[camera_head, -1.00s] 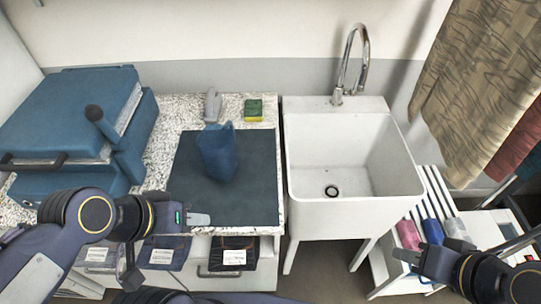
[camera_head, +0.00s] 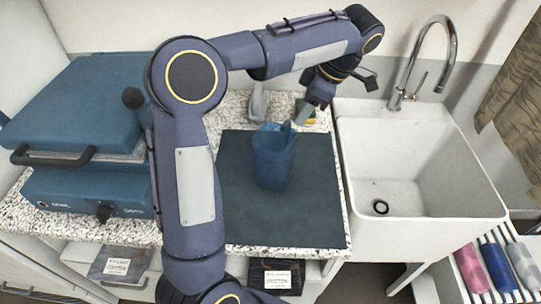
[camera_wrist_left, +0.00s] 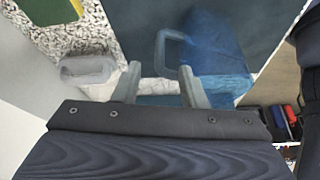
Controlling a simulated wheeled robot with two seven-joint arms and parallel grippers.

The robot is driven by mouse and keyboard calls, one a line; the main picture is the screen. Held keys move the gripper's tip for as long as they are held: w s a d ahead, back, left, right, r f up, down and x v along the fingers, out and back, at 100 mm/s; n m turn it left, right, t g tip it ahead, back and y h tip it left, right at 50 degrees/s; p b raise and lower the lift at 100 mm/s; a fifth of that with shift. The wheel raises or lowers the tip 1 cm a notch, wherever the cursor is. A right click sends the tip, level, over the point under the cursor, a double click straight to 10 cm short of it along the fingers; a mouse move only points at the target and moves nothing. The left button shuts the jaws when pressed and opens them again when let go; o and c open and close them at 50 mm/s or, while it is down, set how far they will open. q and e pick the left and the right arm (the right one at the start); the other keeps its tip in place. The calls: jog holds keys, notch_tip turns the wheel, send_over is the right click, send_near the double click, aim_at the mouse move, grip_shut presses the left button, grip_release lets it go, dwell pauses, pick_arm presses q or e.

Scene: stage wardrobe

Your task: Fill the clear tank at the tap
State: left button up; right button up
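A blue see-through jug-like tank (camera_head: 272,160) stands upright on the dark mat (camera_head: 290,220); it also shows in the left wrist view (camera_wrist_left: 215,50), with its handle loop towards my fingers. My left gripper (camera_head: 303,112) reaches down from above, at the tank's upper right. In the left wrist view its fingertips (camera_wrist_left: 160,85) are apart with nothing gripped, and the handle is just beyond them. The chrome tap (camera_head: 447,50) stands behind the white sink (camera_head: 410,150), which looks empty. My right gripper is out of view.
A pale grey upright object (camera_head: 259,102) and a green-yellow sponge (camera_head: 311,119) sit behind the mat, close to my left gripper. A large blue press-like machine (camera_head: 75,110) fills the counter's left.

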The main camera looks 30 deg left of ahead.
pick_arm(q)
jog(key=x, duration=0.7)
jog(key=shift+a+f, duration=0.1)
jog(key=shift+f, duration=0.15)
grip_shut()
